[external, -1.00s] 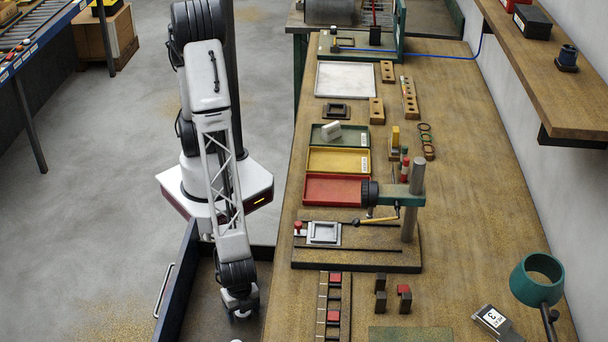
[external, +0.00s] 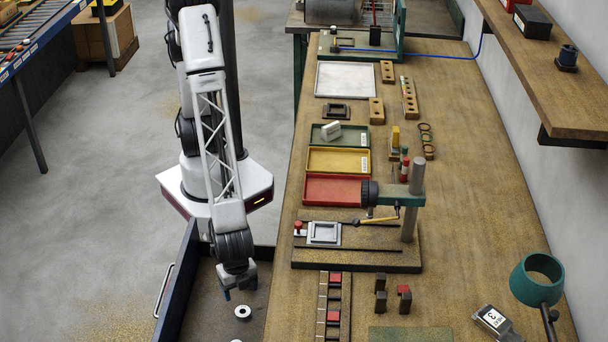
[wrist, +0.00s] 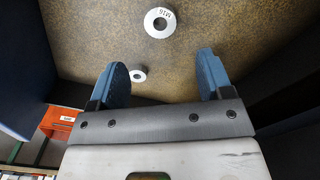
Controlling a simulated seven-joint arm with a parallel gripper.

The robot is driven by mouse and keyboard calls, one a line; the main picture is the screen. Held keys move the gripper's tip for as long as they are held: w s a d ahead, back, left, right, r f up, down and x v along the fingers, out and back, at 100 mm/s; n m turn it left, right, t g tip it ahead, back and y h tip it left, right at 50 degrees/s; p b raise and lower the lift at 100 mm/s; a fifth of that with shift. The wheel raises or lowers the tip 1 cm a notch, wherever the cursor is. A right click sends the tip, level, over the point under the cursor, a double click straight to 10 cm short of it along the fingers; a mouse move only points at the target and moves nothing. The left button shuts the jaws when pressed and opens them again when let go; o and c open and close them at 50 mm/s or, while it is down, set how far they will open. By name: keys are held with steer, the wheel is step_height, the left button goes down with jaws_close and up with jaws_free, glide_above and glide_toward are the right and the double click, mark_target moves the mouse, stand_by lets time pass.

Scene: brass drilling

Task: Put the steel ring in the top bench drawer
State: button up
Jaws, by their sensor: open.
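The open bench drawer (external: 180,285) has dark blue walls and a speckled brown floor. A steel ring (external: 243,317) lies flat on its floor, below my gripper (external: 238,289). The wrist view shows a pale steel ring marked M16 (wrist: 149,23) beyond my fingertips, and a smaller-looking ring (wrist: 133,76) lies between the fingers in the picture. A second pale piece is cut off at the bottom edge of the external view. My gripper's blue fingers (wrist: 160,75) are apart and empty, above the drawer floor.
The drill stand (external: 350,262) and red tray (external: 330,190) sit on the bench right of the drawer. The drawer's handle (external: 164,290) is on its left side. A red-orange object (wrist: 62,122) shows at the wrist view's lower left.

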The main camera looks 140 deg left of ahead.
steer(key=shift+r, duration=1.3)
steer(key=shift+r, duration=0.1)
steer(key=s+a+r+n+t, duration=0.1)
steer(key=s+a+r, duration=0.3)
steer(key=a+r, duration=0.5)
steer(key=s+a+r, duration=0.3)
steer(key=a+r, duration=0.2)
steer(key=r, duration=0.7)
steer(key=s+a+r, duration=0.4)
steer(key=s+r, duration=0.1)
steer(key=s, duration=0.3)
steer(key=s+a+r+n+t, duration=0.1)
steer(key=s+a+r, duration=0.4)
steer(key=s, duration=0.4)
steer(key=shift+a+r+t, duration=0.2)
steer(key=shift+r+t, duration=0.1)
steer(key=shift+r, duration=0.3)
